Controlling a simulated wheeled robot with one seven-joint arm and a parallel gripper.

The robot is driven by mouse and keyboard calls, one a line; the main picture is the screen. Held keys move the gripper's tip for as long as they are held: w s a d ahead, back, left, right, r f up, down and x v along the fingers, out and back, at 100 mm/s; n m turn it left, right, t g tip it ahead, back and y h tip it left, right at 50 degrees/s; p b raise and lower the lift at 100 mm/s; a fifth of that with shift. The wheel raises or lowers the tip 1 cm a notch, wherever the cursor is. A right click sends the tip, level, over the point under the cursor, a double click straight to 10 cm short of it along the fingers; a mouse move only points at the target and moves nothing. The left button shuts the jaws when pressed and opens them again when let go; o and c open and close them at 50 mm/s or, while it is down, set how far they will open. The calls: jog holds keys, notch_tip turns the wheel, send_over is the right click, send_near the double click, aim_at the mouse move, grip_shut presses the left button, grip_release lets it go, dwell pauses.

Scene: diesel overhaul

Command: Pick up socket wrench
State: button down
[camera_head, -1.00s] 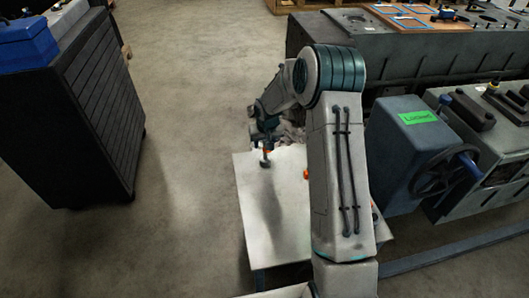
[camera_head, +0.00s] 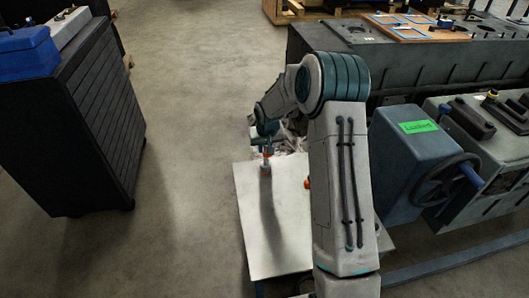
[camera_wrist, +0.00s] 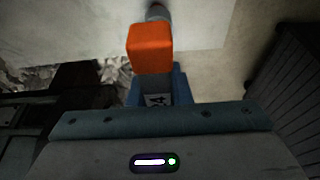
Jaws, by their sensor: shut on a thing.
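The socket wrench (camera_head: 266,170) shows in the head view as a small upright grey and orange-red piece below my gripper (camera_head: 265,152), over the left part of the pale tabletop. In the wrist view its orange block (camera_wrist: 150,47) and grey round end (camera_wrist: 157,12) stick out past the blue part (camera_wrist: 178,88) at my gripper. My gripper is shut on the wrench. The fingertips are mostly hidden. I cannot tell whether the wrench's lower end touches the tabletop.
The pale table (camera_head: 250,228) is mostly bare, with a small orange thing (camera_head: 307,183) beside my arm. Crumpled grey cloth-like material (camera_head: 294,140) lies at its back edge. A blue-grey machine with a handwheel (camera_head: 440,182) stands right. A dark cabinet (camera_head: 85,130) stands left, with open floor between.

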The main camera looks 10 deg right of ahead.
notch_tip(320, 180, up, 2)
jog(key=shift+r, duration=0.1)
jog(key=w+d+r, duration=0.2)
jog(key=d+r, duration=0.4)
jog(key=d, duration=0.5)
jog(key=shift+w+d+r, duration=0.2)
jog(key=shift+w+r, duration=0.15)
